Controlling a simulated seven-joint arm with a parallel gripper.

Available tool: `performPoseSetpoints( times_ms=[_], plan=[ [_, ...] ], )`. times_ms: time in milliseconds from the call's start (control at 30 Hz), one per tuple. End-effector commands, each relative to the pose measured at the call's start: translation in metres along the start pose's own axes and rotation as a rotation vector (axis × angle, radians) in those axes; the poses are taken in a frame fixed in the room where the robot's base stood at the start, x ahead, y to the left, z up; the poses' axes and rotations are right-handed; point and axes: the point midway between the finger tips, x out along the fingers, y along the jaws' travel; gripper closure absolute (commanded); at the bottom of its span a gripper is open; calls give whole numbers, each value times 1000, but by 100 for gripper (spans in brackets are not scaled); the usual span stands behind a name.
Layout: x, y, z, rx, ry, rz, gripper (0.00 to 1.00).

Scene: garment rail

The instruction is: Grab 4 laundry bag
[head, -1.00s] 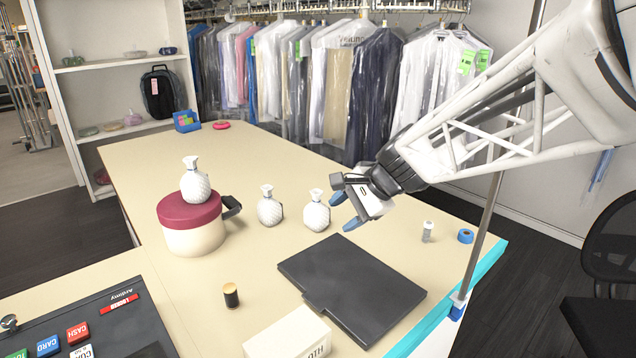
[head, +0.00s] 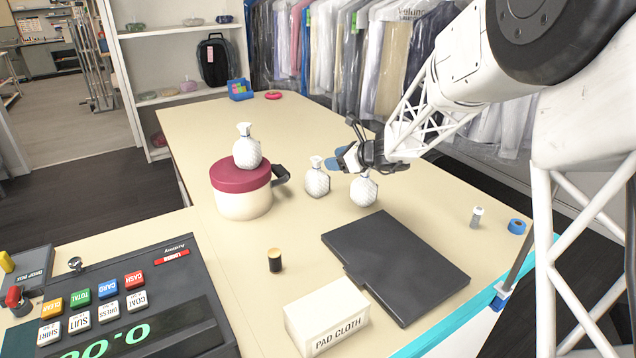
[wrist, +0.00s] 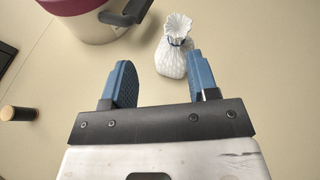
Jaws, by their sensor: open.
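Three small white quilted bags with gathered necks are in the head view. One bag (head: 247,152) stands on a pot with a dark red lid. A middle bag (head: 317,181) and a right bag (head: 364,191) stand on the counter. My gripper (head: 336,164) is open and empty, its blue fingers above and close to the middle bag, with its wrist behind and above the right bag. In the wrist view one bag (wrist: 173,55) is just beyond the fingertips, nearer the right finger. I cannot tell whether they touch.
The cream pot (head: 243,203) has a dark handle pointing towards the middle bag. A black folder (head: 396,265), a pad cloth box (head: 326,317), a thread spool (head: 275,261) and a cash register (head: 130,310) are nearer.

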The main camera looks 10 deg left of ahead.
Motion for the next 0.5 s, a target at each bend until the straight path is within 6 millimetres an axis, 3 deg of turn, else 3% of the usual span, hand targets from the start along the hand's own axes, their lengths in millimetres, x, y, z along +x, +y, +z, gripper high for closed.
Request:
performPoseSetpoints(
  times_ms=[33,200,500],
  plan=[
    [12,-6,-4,35,-12,-8,46],
    [34,-18,-9,119,-42,-30,46],
    [40,-22,-11,146,-53,-38,46]
  ],
)
